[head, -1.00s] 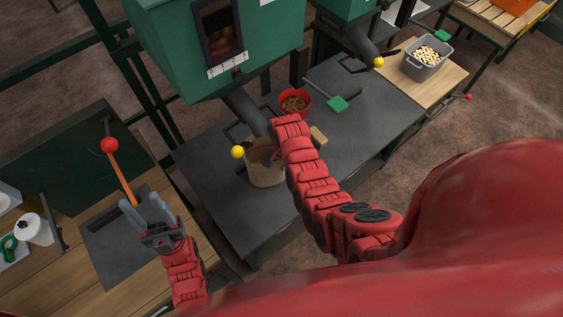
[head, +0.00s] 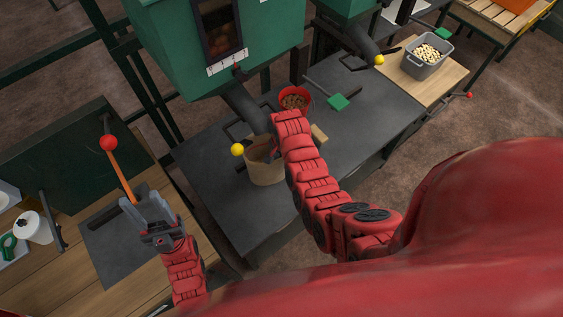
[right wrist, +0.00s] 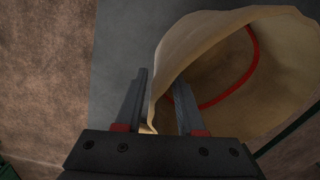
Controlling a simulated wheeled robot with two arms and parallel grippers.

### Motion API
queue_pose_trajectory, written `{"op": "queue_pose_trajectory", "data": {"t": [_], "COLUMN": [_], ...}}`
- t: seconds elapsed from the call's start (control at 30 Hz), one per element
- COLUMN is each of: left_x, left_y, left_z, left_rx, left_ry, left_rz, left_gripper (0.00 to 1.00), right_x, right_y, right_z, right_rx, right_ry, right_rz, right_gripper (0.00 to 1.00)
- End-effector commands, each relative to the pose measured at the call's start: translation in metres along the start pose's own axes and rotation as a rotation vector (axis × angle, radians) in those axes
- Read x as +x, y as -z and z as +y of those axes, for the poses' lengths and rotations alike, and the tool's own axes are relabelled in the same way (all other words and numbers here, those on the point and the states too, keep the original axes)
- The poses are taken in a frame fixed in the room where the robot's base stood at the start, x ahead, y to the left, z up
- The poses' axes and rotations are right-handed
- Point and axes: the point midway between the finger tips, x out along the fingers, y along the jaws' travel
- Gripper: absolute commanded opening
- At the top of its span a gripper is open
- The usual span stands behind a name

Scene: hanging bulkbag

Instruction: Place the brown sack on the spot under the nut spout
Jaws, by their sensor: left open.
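The brown sack (head: 266,172) stands upright and open-topped on the dark table, just below the mouth of the near green hopper's spout (head: 246,108). In the right wrist view the sack (right wrist: 215,50) shows its open mouth and a red line inside. My right gripper (right wrist: 162,78) straddles the sack's rim, one finger outside and one inside, with a gap between the fingers. In the head view my arm hides that gripper.
A red bowl (head: 305,103), a green-headed tool (head: 338,102) and a tan block (head: 319,133) are behind the sack. A grey bin of pale pieces (head: 428,62) stands far right. Yellow knobs (head: 237,150) sit by the spouts. The table's front right is clear.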

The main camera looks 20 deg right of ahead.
Motion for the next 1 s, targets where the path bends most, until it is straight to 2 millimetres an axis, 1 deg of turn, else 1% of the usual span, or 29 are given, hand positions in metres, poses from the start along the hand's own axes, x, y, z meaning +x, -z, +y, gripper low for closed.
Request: {"op": "queue_pose_trajectory", "data": {"t": [0.03,0.17,0.3,0.4,0.43,0.47,0.5,0.6,0.7,1.0], "left_x": [-0.005,-0.012,-0.021,-0.01,-0.009,-0.004,0.005,0.013,0.017,0.016], "left_y": [-0.001,-0.002,-0.004,-0.002,-0.002,-0.001,0.001,0.002,0.003,0.003], "left_z": [0.0,0.001,0.001,0.001,0.0,0.0,0.0,-0.001,-0.001,-0.001], "left_rx": [0.0,0.0,0.0,0.0,0.0,0.0,0.0,0.0,0.0,0.0], "left_ry": [0.0,0.0,0.0,0.0,0.0,0.0,0.0,0.0,0.0,0.0], "left_rz": [0.0,0.0,0.0,0.0,0.001,0.0,0.0,0.001,0.0,0.0], "left_gripper": [0.5,0.5,0.5,0.5,0.5,0.5,0.5,0.5,0.5,0.5], "right_x": [-0.004,-0.021,-0.046,-0.076,-0.082,-0.09,-0.098,-0.105,-0.109,-0.109], "right_y": [0.001,0.0,0.0,0.001,0.0,0.0,-0.001,-0.001,-0.001,-0.001], "right_z": [-0.002,-0.001,-0.001,-0.001,-0.001,0.0,0.0,0.001,0.001,0.001], "right_rx": [0.0,0.0,0.0,0.001,0.0,0.0,-0.001,0.0,0.001,0.0], "right_ry": [0.006,0.005,0.006,0.006,0.006,0.003,0.001,0.0,0.0,0.0], "right_rz": [0.004,0.004,0.004,0.004,0.003,0.0,-0.003,-0.002,-0.001,0.0], "right_gripper": [0.38,0.38,0.38,0.38,0.38,0.38,0.38,0.38,0.38,0.38]}}
